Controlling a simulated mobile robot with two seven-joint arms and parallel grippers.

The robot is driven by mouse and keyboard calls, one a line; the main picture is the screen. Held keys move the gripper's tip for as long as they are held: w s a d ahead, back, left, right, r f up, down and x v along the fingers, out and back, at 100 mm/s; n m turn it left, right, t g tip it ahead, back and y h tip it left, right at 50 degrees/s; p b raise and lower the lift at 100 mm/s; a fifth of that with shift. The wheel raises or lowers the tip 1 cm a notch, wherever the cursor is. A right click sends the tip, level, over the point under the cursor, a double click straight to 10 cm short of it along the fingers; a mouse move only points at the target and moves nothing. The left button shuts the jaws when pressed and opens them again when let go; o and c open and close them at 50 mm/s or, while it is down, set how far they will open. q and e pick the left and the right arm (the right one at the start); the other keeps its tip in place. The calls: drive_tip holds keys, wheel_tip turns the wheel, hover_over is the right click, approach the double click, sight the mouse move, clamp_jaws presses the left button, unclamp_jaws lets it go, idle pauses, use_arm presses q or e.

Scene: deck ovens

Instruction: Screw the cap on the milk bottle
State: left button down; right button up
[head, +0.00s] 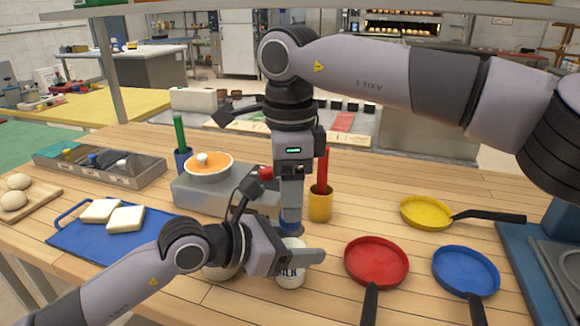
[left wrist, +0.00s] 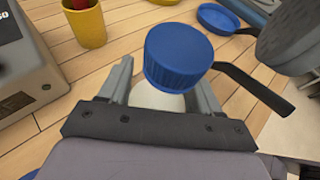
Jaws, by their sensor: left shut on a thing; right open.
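The milk bottle (head: 291,277) is white with dark lettering and stands on the wooden table, partly hidden by my left gripper (head: 290,254). In the left wrist view, that gripper (left wrist: 159,76) is shut on the bottle (left wrist: 157,98), one finger on each side. The blue cap (head: 291,228) is over the bottle's top and hides its neck. It also shows as a ribbed cap in the left wrist view (left wrist: 180,58); I cannot tell whether it is seated. My right gripper (head: 291,205) is open and points down over the cap, its fingers overlapping in the head view.
Red (head: 376,261), blue (head: 466,270) and yellow (head: 426,211) pans lie to the right. A yellow cup (head: 320,205) stands close behind the bottle. A blue board (head: 84,240) with bread is at left.

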drive_tip(key=shift+f, duration=1.4)
drive_tip(key=shift+c, duration=0.3)
clamp_jaws()
drive_tip(key=m, duration=0.5)
drive_tip(key=shift+o, duration=1)
unclamp_jaws()
wheel_tip(320, 180, up, 12)
